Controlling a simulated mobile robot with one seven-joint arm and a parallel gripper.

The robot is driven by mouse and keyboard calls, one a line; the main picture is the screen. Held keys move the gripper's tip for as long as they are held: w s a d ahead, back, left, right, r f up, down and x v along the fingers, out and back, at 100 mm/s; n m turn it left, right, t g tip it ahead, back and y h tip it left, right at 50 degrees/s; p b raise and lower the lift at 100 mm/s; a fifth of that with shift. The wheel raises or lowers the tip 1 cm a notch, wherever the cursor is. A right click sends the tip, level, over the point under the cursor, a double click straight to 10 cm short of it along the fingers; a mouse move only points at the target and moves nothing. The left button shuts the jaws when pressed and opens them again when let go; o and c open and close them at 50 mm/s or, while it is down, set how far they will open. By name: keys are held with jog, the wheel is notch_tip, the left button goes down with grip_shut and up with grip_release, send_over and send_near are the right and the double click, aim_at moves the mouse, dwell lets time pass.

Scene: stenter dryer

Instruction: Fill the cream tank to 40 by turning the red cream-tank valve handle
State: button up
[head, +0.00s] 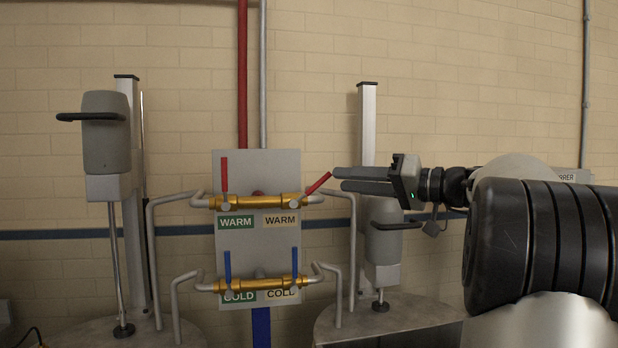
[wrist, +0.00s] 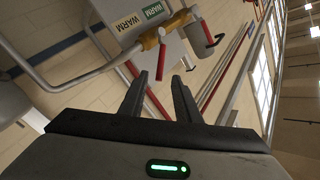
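The red cream-tank valve handle (head: 318,183) is on the right of the upper brass pipe, above the cream WARM label (head: 281,221). It tilts up to the right. It also shows in the wrist view (wrist: 156,91), with its free end between the fingers as seen there. My gripper (head: 334,179) points left, its fingertips at the handle's upper end. The fingers are open with a gap between them; I cannot tell whether they touch the handle. The right tank (head: 395,318), below the cream side, shows only its top. No level reading is visible.
A second red handle (head: 224,175) stands upright above the green WARM label (head: 236,222). Two blue handles stand upright on the lower brass pipe (head: 262,285). Grey pipes (head: 351,240) run down both sides. A stirrer (head: 383,235) stands on the right tank, below my gripper.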

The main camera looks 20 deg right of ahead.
aim_at(311, 189)
jog(key=p+x, duration=0.1)
jog(key=x, duration=0.9)
jog(key=shift+w, duration=0.25)
jog(key=shift+a+f, duration=0.1)
jog(key=shift+a, duration=0.05)
grip_shut()
